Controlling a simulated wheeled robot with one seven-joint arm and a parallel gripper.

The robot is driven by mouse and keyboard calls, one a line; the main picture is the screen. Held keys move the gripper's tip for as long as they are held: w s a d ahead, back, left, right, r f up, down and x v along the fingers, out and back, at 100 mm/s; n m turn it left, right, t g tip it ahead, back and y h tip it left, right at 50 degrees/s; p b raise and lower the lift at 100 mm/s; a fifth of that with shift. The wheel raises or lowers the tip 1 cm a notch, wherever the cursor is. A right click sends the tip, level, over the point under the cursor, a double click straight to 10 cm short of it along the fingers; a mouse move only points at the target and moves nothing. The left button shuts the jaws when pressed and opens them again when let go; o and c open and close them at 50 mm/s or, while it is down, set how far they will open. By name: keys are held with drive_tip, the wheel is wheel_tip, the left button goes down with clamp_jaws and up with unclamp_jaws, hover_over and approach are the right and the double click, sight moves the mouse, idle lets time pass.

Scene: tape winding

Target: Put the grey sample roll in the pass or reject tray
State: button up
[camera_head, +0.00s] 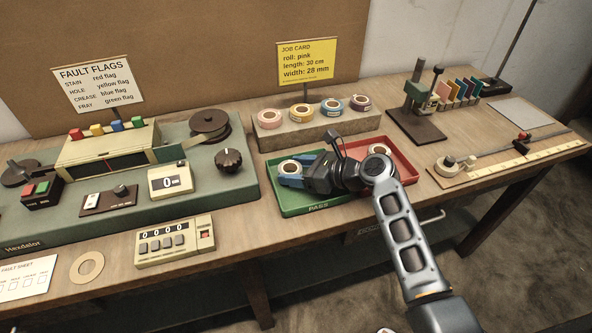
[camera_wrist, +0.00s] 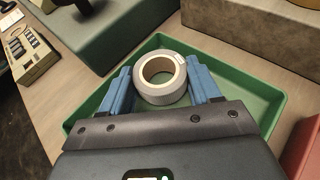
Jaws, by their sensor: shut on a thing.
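The grey sample roll (camera_wrist: 137,86) sits between the two blue fingers of my gripper (camera_wrist: 160,90) in the wrist view, with its hole facing up. My gripper is shut on it, over the green pass tray (camera_wrist: 262,98). In the head view the roll (camera_head: 291,168) shows at the fingertips of my gripper (camera_head: 290,175), inside the outline of the green pass tray (camera_head: 285,204). I cannot tell whether the roll touches the tray floor. The red reject tray (camera_head: 407,164) is to the right, partly behind my arm.
A stone block (camera_head: 275,138) with several coloured rolls stands behind the trays. The winding machine (camera_head: 215,195) is to the left, with a counter box (camera_head: 175,241) in front. A stamp press (camera_head: 420,122) and ruler (camera_head: 510,163) are to the right.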

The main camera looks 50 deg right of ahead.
drive_tip(key=shift+f, duration=0.15)
drive_tip(key=o, duration=0.8)
drive_tip(key=shift+o, duration=0.2)
drive_tip(key=shift+s, duration=0.1)
drive_tip(key=v, duration=1.2)
